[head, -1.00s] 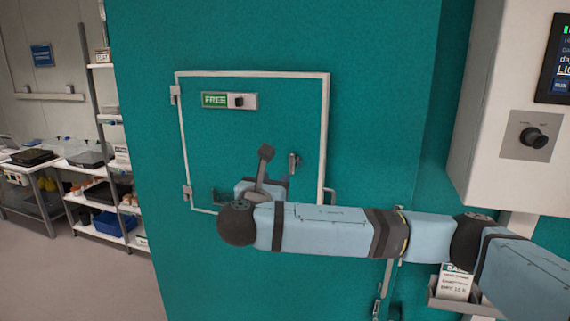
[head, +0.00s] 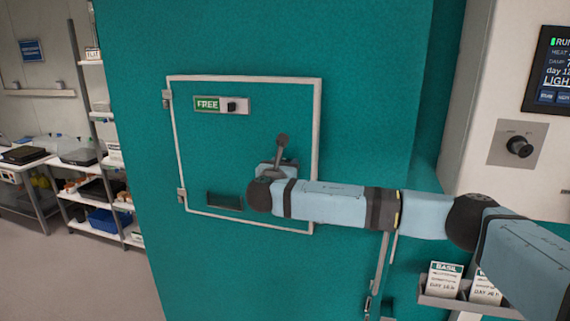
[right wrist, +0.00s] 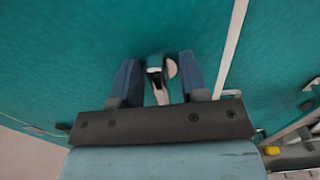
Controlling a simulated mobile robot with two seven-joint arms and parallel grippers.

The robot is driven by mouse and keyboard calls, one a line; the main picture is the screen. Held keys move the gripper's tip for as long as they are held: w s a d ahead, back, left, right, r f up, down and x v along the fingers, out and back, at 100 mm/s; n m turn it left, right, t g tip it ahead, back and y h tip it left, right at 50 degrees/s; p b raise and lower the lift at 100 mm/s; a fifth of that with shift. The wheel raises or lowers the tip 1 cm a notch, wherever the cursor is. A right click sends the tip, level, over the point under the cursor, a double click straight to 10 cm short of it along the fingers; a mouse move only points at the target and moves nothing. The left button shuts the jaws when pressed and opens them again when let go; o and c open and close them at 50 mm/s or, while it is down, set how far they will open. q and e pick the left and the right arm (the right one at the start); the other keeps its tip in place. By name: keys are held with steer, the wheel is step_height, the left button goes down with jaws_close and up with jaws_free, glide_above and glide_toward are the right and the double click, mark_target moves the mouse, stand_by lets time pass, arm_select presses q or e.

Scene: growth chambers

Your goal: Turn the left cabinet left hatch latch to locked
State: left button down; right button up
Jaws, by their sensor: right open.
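The hatch (head: 222,133) is a teal panel in a white frame on the teal cabinet wall, and it looks closed. In the right wrist view the latch (right wrist: 158,84), a small metallic handle with a pale round part beside it, sits between my right gripper's two fingers (right wrist: 158,66). The fingers are open on either side of it; whether either touches it cannot be told. My left gripper does not show.
A green FREE sign (head: 207,104) with a dark knob (head: 232,106) is on the upper hatch. A control box (head: 518,146) with a dial and screen stands at right. A card holder (head: 460,303) hangs below it. Shelves (head: 92,185) stand at far left.

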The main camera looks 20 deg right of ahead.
steer(key=c, duration=0.6)
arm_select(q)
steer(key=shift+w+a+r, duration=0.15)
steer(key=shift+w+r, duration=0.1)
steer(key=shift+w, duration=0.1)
arm_select(e)
jaws_close()
